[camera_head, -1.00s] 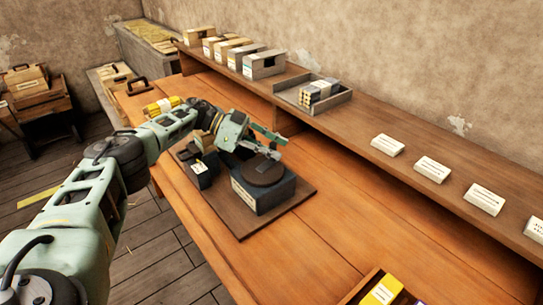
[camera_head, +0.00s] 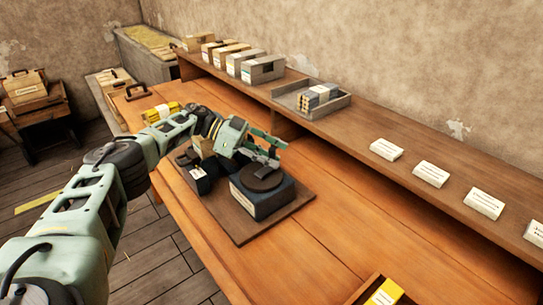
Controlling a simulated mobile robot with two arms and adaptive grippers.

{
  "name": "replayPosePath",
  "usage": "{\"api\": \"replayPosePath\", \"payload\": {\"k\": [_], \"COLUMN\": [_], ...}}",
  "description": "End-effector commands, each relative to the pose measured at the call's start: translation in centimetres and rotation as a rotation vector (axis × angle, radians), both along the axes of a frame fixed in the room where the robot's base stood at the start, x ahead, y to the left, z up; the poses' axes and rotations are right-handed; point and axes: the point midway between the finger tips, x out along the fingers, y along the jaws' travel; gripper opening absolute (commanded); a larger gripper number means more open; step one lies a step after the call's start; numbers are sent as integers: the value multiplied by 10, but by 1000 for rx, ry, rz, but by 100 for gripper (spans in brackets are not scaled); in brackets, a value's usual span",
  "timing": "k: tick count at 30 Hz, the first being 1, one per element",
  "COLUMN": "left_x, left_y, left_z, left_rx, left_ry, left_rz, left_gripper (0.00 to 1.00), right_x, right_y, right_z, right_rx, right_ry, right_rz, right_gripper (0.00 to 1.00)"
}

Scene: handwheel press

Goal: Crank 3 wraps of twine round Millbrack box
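A dark blue box-shaped press (camera_head: 262,200) with a pale label on its front stands on a brown board (camera_head: 243,233) on the bench. A dark round wheel (camera_head: 262,179) lies flat on its top. My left gripper (camera_head: 272,152) reaches in from the left, just above the wheel's far side. Its fingers look spread apart, and I see nothing held between them. I cannot tell whether a fingertip touches the wheel. A smaller dark block (camera_head: 196,176) with a white label stands left of the press. A tan piece (camera_head: 203,146) behind it is partly hidden by my arm. My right gripper is not in view.
Several labelled boxes (camera_head: 262,70) and a grey tray (camera_head: 312,112) with bundles stand on the raised shelf, with white cards (camera_head: 386,149) to the right. A yellow bundle (camera_head: 160,112) lies behind my arm. An open tray (camera_head: 385,292) is at the front. The bench's right-hand middle is clear.

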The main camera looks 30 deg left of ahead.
Motion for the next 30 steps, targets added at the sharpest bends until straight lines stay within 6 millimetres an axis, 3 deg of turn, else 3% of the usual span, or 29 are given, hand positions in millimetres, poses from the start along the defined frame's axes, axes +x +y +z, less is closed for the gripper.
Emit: {"api": "replayPosePath", "payload": {"k": [5,12,18,30], "left_x": [1,1,0,0], "left_y": [1,0,0,0], "left_z": [18,64,91,99], "left_rx": [-1,0,0,1], "left_ry": [-5,-6,-1,2], "left_rz": [1,0,-1,-1], "left_gripper": [35,35,35,34], "right_x": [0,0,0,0], "right_y": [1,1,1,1], "right_z": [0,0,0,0], "right_rx": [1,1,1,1], "right_ry": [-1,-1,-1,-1], "right_rz": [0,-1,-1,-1], "right_gripper": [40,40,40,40]}}
